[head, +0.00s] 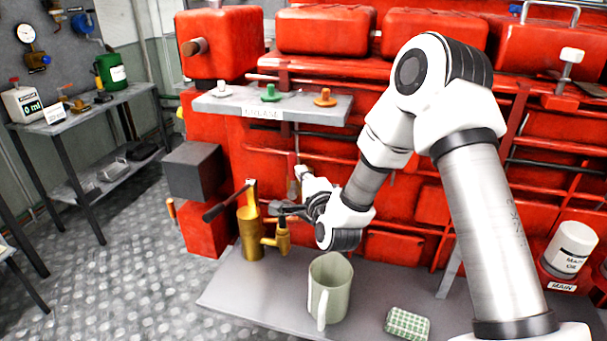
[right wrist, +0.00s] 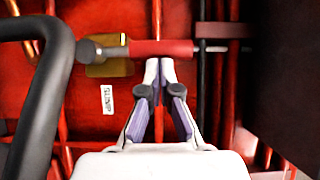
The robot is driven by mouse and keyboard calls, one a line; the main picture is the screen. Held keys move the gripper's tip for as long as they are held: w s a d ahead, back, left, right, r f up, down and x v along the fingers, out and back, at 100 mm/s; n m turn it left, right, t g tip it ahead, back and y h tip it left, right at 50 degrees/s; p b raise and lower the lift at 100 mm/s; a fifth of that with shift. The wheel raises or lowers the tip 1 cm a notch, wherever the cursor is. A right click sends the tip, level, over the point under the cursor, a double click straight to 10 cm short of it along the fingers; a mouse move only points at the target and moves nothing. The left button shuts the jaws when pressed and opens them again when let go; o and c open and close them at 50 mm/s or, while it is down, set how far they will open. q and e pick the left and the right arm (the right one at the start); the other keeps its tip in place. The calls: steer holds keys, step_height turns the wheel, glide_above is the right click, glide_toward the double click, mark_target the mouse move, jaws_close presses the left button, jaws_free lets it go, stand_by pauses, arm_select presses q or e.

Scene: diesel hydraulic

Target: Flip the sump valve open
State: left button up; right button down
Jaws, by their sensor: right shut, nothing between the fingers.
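The sump valve has a red lever handle (right wrist: 160,47) and a brass-coloured body (right wrist: 108,62), beside a white "SUMP" label (right wrist: 109,99). My left gripper is not in view.
A brass hand pump (head: 250,235) with a dark lever stands left of my right gripper. A pale green jug (head: 330,290) and a checked cloth (head: 407,323) are on the grey bench below. A grey shelf (head: 330,108) with coloured knobs is above the gripper.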

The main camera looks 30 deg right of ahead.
steer(key=shift+w+a+r+n+p, duration=0.25)
steer(key=shift+n+p, duration=0.15)
steer(key=shift+p, duration=0.1)
steer(key=shift+w+a+r+n+g+p, duration=0.4)
steer(key=shift+n+g+p, duration=0.35)
steer(key=shift+p, duration=0.25)
steer(key=w+a+f+n+g+h+p, duration=0.2)
steer(key=w+a+f+n+g+p, duration=0.3)
steer(key=p, duration=0.8)
steer(key=shift+w+a+f+n+g, duration=0.4)
steer(key=shift+w+n+g, duration=0.65)
steer(key=shift+n, duration=0.2)
